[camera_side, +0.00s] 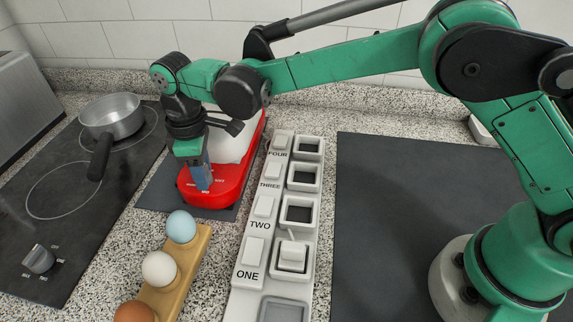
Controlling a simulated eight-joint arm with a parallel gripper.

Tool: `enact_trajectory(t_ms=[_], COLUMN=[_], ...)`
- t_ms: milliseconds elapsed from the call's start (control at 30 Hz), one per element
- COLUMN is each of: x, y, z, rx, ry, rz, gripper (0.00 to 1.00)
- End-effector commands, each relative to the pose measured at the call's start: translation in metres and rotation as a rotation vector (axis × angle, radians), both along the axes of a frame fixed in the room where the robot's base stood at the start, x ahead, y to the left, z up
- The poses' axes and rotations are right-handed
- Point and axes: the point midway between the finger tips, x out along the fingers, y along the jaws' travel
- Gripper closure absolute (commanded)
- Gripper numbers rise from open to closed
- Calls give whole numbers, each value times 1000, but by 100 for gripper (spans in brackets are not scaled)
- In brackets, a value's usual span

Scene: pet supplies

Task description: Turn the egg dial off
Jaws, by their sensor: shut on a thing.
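The egg cooker is a red base (221,190) with a whitish rounded top (232,145), standing on a dark mat behind the eggs. Small white markings show on the front of the red base. My gripper (204,185) points down at that front part, where the egg dial would sit. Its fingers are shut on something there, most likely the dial. The dial itself is hidden by the fingers, so I cannot tell which mark it points to.
A wooden holder (189,265) carries several eggs in front. A white switch strip (254,287) labelled ONE to FOUR stands to the right. At left, a black hob (55,160) has a saucepan (112,117) and a knob (38,259). A dark mat (385,210) lies clear at right.

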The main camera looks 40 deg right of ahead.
Motion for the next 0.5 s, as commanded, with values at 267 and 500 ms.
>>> enact_trajectory(t_ms=[267,500], x=[0,0], y=[0,0], z=[0,0], rx=[0,0], ry=[0,0], rz=[122,160], gripper=[100,100])
